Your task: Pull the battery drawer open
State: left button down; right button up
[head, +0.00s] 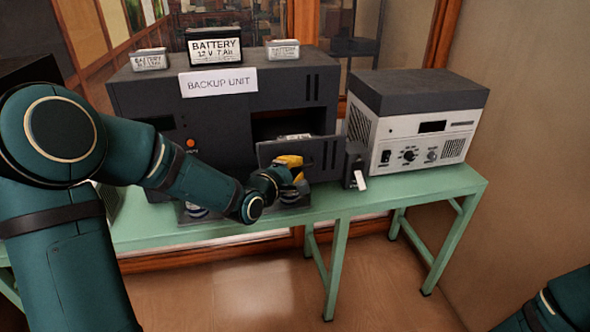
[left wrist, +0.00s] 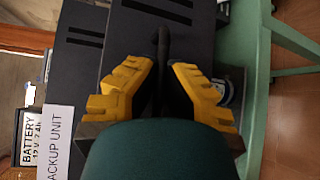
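The dark backup unit (head: 150,100) stands on the green bench with its battery drawer (head: 325,158) partly out. The drawer front stands forward of a dark opening, and a battery top (head: 294,136) shows behind it. My left gripper (head: 291,168) is at the drawer front with its yellow fingers. In the left wrist view the fingers (left wrist: 165,70) close in from both sides on a dark bar handle (left wrist: 163,42), seemingly gripping it. The handle is mostly hidden in the head view. My right gripper is out of view; only part of that arm shows at the lower right.
Batteries, including a large one (head: 214,50), stand on top of the unit. A grey-white power device (head: 425,140) is to the right on the green bench (head: 420,196). A small dark item with a white tag (head: 361,182) is beside the drawer. Floor in front is clear.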

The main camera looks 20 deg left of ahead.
pick_arm(q)
jog(key=shift+s+d, duration=0.15)
jog(key=shift+d, duration=0.1)
jog(key=c, duration=1)
grip_release()
jog(key=shift+d, duration=0.1)
jog(key=shift+c, duration=0.2)
jog(key=v, duration=1.2)
